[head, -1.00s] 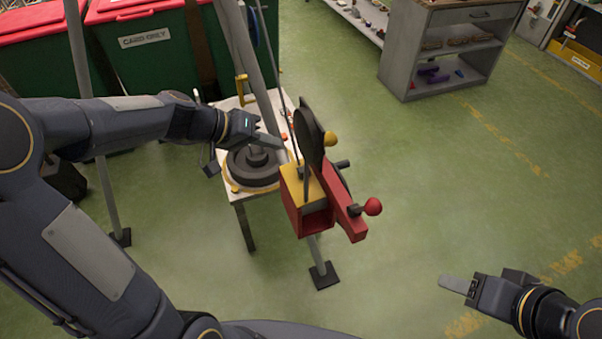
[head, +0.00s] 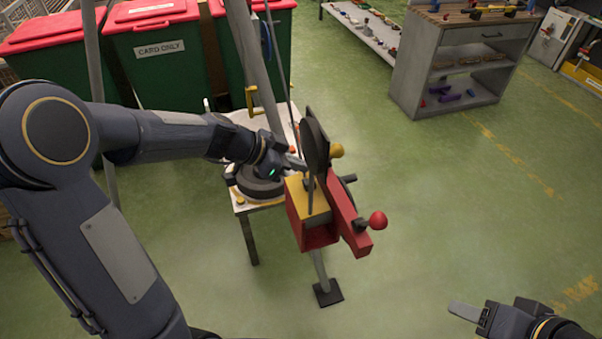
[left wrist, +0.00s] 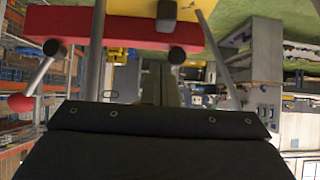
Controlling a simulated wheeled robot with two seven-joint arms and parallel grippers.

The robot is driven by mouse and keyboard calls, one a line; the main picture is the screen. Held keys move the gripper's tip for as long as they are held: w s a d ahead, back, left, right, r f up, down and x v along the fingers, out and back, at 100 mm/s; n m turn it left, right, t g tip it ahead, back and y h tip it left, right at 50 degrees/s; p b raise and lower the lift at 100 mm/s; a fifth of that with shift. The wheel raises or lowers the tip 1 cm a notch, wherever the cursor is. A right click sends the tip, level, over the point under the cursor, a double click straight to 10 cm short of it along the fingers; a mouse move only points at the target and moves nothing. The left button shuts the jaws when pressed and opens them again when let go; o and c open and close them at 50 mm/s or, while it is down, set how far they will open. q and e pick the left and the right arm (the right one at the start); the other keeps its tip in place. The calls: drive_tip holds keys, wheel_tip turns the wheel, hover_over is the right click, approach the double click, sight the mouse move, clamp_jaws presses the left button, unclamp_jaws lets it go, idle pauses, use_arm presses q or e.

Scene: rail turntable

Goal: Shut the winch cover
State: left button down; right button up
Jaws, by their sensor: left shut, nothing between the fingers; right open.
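The winch is a red box with a yellow top (head: 314,202), mounted on a post. A dark round plate (head: 316,145), which looks like its cover, stands raised and nearly edge-on above the yellow top. A crank with a red ball knob (head: 378,220) is on the right side. My left gripper (head: 298,163) is shut and empty, its tips close to the left of the plate; I cannot tell whether they touch. In the left wrist view its fingers (left wrist: 170,85) point towards the winch's red body (left wrist: 130,30). My right gripper (head: 468,312) is open, low at the right, away from the winch.
A white table (head: 240,206) with a dark round base (head: 258,183) stands behind the winch. A slanted grey pole (head: 250,60) rises behind it. Green bins with red lids (head: 155,55) and a grey cabinet (head: 450,85) stand farther back. The floor at the right is clear.

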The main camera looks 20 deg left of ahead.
sight(308, 183)
use_arm(q)
drive_tip(key=shift+w+d+f, duration=0.1)
drive_tip(key=shift+d+f, duration=0.1)
drive_tip(key=shift+f, duration=0.9)
drive_tip(key=shift+w+d+f, duration=0.1)
drive_tip(key=shift+d+f, duration=0.05)
drive_tip(key=shift+f, duration=0.9)
